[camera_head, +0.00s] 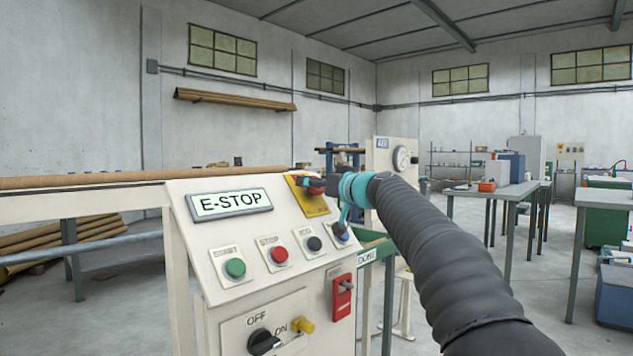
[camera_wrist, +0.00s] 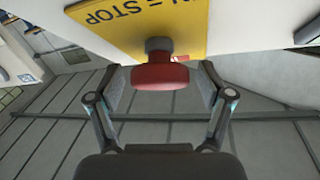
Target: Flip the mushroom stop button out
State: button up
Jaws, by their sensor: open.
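The red mushroom stop button (camera_wrist: 160,77) sticks out from a yellow plate (camera_wrist: 190,38) on the panel in the wrist view. My gripper (camera_wrist: 162,84) is open, with one finger on each side of the button head; small gaps seem to show between the fingers and the head. In the head view my gripper (camera_head: 318,184) reaches the yellow plate (camera_head: 308,200) at the top right of the sloped control panel (camera_head: 205,249). There the red button is mostly hidden by my gripper. The panel display (camera_head: 229,202) reads E-STOP.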

grip_shut()
jog(key=shift+s+d+r+b, duration=0.2)
jog(key=shift+d+b, duration=0.05)
jog(key=shift+b, duration=0.2)
jog(key=shift+s+d+r, duration=0.1)
jog(key=shift+d+r, duration=0.05)
jog(key=shift+r, duration=0.15)
grip_release()
jog(key=shift+d, duration=0.1)
jog(key=v, duration=1.2)
